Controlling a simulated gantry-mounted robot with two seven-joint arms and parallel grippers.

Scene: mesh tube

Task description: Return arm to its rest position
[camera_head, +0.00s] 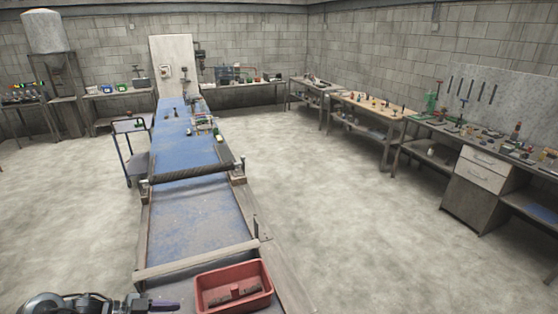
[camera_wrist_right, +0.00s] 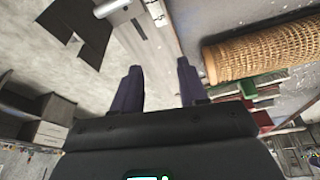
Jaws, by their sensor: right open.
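My right gripper (camera_wrist_right: 160,85) shows in the right wrist view, with its two dark purple fingers spread apart and nothing between them. A tan woven mesh tube (camera_wrist_right: 262,50) lies to the right of the fingers in that view, apart from them, and runs out of the right edge. My left gripper (camera_head: 155,305) is at the bottom left of the head view, cut off by the lower edge. One purple finger shows there, so its opening cannot be told. My right gripper and the mesh tube do not show in the head view.
A red bin (camera_head: 233,304) with a dark piece inside stands at the near end of the long blue-topped bench (camera_head: 195,219). A bar (camera_head: 192,174) crosses the bench. Workbenches with tools line the walls. The concrete floor (camera_head: 330,220) right of the bench is clear.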

